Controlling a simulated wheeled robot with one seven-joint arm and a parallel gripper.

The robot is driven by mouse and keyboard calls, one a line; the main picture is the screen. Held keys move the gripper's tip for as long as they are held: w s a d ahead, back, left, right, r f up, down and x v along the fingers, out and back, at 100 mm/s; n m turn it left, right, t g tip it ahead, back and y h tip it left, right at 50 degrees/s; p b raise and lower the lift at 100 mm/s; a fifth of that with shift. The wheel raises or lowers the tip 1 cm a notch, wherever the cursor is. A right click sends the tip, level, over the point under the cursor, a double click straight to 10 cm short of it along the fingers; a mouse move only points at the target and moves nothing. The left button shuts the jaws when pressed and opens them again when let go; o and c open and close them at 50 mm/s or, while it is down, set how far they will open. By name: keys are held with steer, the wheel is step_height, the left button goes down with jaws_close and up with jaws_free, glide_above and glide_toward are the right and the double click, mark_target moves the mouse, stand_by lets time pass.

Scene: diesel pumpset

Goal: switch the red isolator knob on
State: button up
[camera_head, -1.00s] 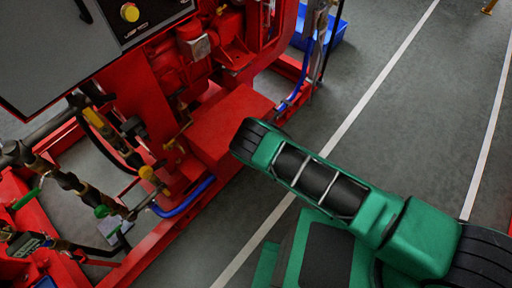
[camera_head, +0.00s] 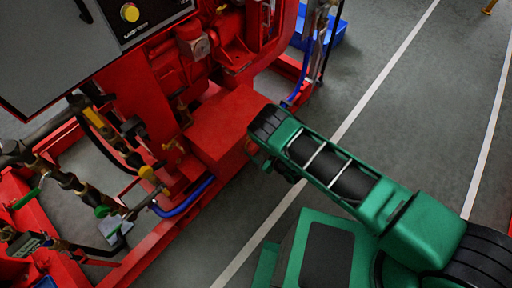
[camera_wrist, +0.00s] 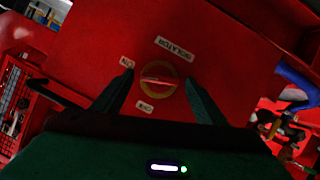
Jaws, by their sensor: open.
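The red isolator knob (camera_wrist: 158,80) sits inside a yellow ring on a red panel (camera_wrist: 225,75) in the wrist view. Its bar lies nearly level across the picture. An "ON" label (camera_wrist: 127,62) is at its upper left, an "OFF" label (camera_wrist: 145,107) below it and an "ISOLATOR" label (camera_wrist: 174,48) above. My gripper (camera_wrist: 159,74) is open, with one dark finger on each side of the knob. I cannot tell how far the fingertips are from the panel. In the head view the knob is hidden and my arm covers most of the gripper.
The red pumpset frame (camera_head: 150,240) with valves and pipes fills the left of the head view. A grey control panel (camera_head: 60,45) with a yellow button (camera_head: 130,12) stands above. A blue bin (camera_head: 325,30) is behind.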

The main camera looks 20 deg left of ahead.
steer(key=c, duration=1.1)
steer(key=shift+o, duration=0.3)
steer(key=shift+w+m+g, duration=0.2)
steer(key=shift+m+g, duration=0.8)
steer(key=shift+m, duration=0.4)
steer(key=o, duration=1)
steer(key=shift+o, duration=0.2)
